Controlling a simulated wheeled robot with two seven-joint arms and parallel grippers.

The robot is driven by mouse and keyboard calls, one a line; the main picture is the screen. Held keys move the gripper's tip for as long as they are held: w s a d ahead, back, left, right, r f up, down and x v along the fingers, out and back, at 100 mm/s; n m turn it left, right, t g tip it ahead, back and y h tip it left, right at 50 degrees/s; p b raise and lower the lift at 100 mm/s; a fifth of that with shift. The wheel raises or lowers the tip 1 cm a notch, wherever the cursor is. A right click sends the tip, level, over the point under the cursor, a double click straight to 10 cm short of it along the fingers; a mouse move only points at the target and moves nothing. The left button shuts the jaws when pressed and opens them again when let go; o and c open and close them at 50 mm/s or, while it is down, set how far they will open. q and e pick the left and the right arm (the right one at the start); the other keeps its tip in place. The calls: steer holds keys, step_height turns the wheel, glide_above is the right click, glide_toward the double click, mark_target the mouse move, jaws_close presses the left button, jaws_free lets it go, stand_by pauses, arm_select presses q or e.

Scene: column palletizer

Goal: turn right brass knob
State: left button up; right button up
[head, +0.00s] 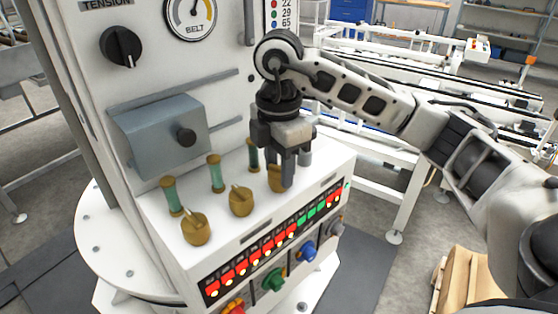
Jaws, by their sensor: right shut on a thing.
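Three brass knobs stand in a row on the white top of the control console. The left brass knob (196,229) and the middle brass knob (241,201) are uncovered. The right brass knob (275,179) is partly hidden behind the fingers of my right gripper (283,180). My right gripper points down from above and is shut on the right brass knob. The knob's pointer direction is hidden by the fingers. My left gripper is not in the head view.
Green glass tubes with brass caps (215,173) stand close behind the knobs. A grey box (162,136) with a black knob sits on the column to the left. Lit buttons (268,249) and coloured knobs (273,280) line the console front. White conveyors (400,55) stand behind.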

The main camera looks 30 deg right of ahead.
mark_target(279, 167)
steer(key=m, duration=0.3)
steer(key=shift+p, duration=0.35)
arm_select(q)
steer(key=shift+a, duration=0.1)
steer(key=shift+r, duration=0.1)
arm_select(e)
steer(key=shift+m, duration=0.4)
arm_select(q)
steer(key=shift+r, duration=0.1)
arm_select(e)
steer(key=o, duration=1)
steer(key=shift+r, duration=0.1)
arm_select(q)
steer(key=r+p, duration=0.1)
steer(key=p, duration=0.2)
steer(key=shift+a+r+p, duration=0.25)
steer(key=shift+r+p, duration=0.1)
steer(key=shift+p, duration=0.05)
arm_select(e)
step_height(279, 167, up, 16)
steer(key=shift+f, duration=0.1)
